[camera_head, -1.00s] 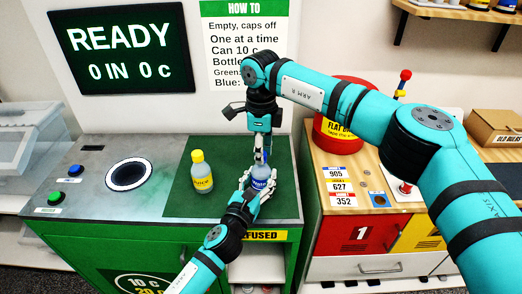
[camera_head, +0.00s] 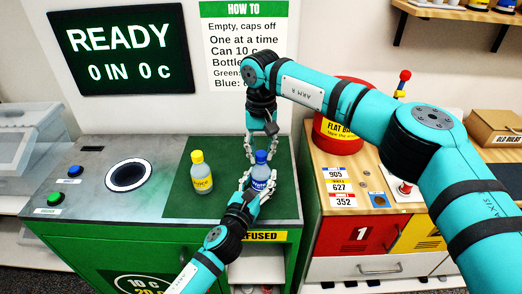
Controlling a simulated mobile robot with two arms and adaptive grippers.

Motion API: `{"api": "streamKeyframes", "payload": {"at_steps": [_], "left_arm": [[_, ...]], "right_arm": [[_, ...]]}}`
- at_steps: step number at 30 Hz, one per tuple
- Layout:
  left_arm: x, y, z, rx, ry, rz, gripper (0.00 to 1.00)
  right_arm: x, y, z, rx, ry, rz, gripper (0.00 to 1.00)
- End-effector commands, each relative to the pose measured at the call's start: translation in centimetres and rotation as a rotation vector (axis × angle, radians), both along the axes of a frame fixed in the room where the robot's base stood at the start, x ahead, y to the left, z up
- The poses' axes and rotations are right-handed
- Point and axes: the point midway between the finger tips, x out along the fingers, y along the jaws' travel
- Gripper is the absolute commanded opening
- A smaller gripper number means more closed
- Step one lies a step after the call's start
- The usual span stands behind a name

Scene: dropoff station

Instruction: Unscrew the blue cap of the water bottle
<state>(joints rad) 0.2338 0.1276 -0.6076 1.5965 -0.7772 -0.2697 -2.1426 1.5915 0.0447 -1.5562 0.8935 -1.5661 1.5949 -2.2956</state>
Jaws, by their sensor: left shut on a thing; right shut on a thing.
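The water bottle (camera_head: 262,173), clear with a blue label, stands upright on the green mat (camera_head: 222,150). Its blue cap (camera_head: 261,156) is at its top; I cannot tell whether there is a gap under it. My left gripper (camera_head: 252,184) comes from the front and is shut on the bottle's body, covering its lower part. My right gripper (camera_head: 261,154) comes down from above and is shut on the blue cap, one finger on its left and one on its right.
A yellow-capped juice bottle (camera_head: 201,173) stands on the mat left of the water bottle. A round intake hole (camera_head: 129,174) is further left, with green (camera_head: 56,198) and blue (camera_head: 75,170) buttons beyond it. A wooden-topped cabinet (camera_head: 345,170) stands to the right.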

Motion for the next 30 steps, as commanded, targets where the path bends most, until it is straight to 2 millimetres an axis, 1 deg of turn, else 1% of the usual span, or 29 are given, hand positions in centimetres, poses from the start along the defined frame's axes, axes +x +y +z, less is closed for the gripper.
{"api": "streamKeyframes", "payload": {"at_steps": [14, 30], "left_arm": [[0.0, 0.0, 0.0, 0.000, 0.000, 0.001, 0.00], [0.0, 0.0, 0.0, 0.000, 0.000, 0.001, 0.00]], "right_arm": [[0.0, 0.0, 0.2, 0.000, 0.000, -0.003, 0.00], [0.0, 0.0, 2.0, 0.001, 0.000, -0.003, 0.00]]}}
